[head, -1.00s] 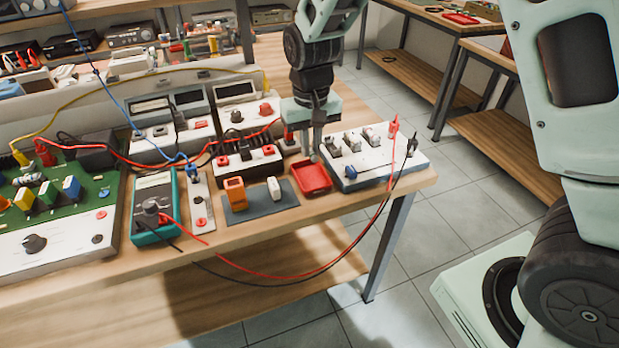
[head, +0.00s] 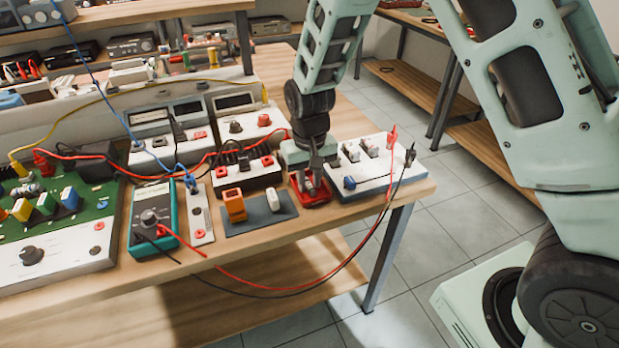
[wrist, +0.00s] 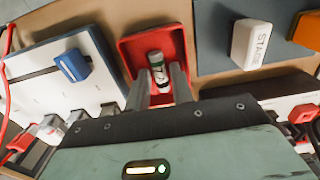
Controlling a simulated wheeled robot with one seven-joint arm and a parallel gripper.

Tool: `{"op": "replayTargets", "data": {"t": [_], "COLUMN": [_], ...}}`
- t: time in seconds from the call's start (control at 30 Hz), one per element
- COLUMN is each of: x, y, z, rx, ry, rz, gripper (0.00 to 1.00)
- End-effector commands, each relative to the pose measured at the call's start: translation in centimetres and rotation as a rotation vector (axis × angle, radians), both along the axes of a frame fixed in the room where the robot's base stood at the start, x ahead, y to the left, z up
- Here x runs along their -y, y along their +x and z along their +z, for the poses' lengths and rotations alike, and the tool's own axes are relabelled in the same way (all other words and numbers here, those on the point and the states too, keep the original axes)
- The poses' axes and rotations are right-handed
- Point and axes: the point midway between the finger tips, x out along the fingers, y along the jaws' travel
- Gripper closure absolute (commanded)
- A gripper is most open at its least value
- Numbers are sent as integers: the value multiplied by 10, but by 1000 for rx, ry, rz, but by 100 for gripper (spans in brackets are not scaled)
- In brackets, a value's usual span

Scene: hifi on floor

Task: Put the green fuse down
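The green fuse (wrist: 158,72), a small cylinder with a green band and a silvery end, shows in the wrist view inside the red tray (wrist: 128,46). My gripper (wrist: 161,76) has its two dark fingers close on either side of the fuse, shut on it. In the head view my gripper (head: 312,188) is low at the red tray (head: 318,198), near the bench's front edge. The fuse is hidden there. Whether the fuse touches the tray floor I cannot tell.
A white fuse board (head: 370,165) with clips and a blue knob stands right of the tray. A dark mat (head: 250,222) with an orange block (head: 234,205) and a white block (head: 273,201) lies left. Red and black leads (head: 330,275) loop over the front edge.

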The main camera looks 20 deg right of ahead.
Motion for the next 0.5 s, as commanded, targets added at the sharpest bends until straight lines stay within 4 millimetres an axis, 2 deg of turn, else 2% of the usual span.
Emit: {"op": "replayTargets", "data": {"t": [0.33,0.5], "x": [0,0], "y": [0,1], "z": [2,19], "rx": [0,4], "ry": [0,1], "rz": [0,1], "gripper": [65,65]}}
